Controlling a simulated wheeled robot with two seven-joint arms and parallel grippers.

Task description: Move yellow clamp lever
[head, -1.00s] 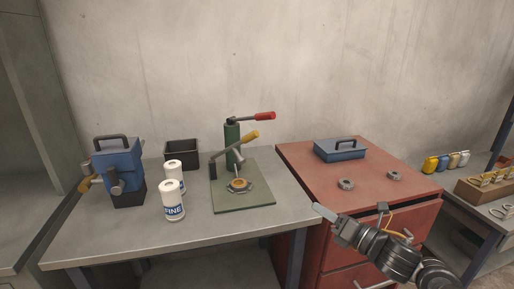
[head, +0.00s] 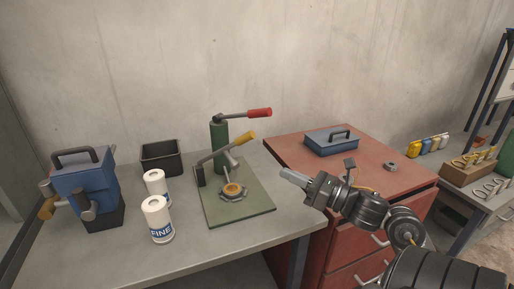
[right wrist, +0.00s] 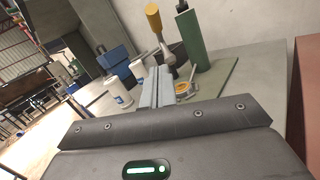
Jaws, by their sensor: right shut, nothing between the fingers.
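The yellow clamp lever (head: 238,141) rises to the right from its dark bracket on a green base plate (head: 256,205). Below it sits a round part with an orange-yellow ring (head: 232,190). Behind it stands a green post (head: 219,146) with a red-tipped handle (head: 258,113). My right gripper (head: 284,174) is shut and empty, to the right of the lever and apart from it, pointing left. In the right wrist view the shut fingers (right wrist: 157,86) point toward the clamp, and the lever's yellow grip (right wrist: 154,18) shows beyond them. My left gripper is out of view.
Two white cans (head: 157,219) stand left of the plate, with a black bin (head: 160,156) behind. A blue machine (head: 86,185) stands at the far left. A red cabinet (head: 380,178) on the right carries a blue box (head: 331,144) and a ring nut (head: 391,166).

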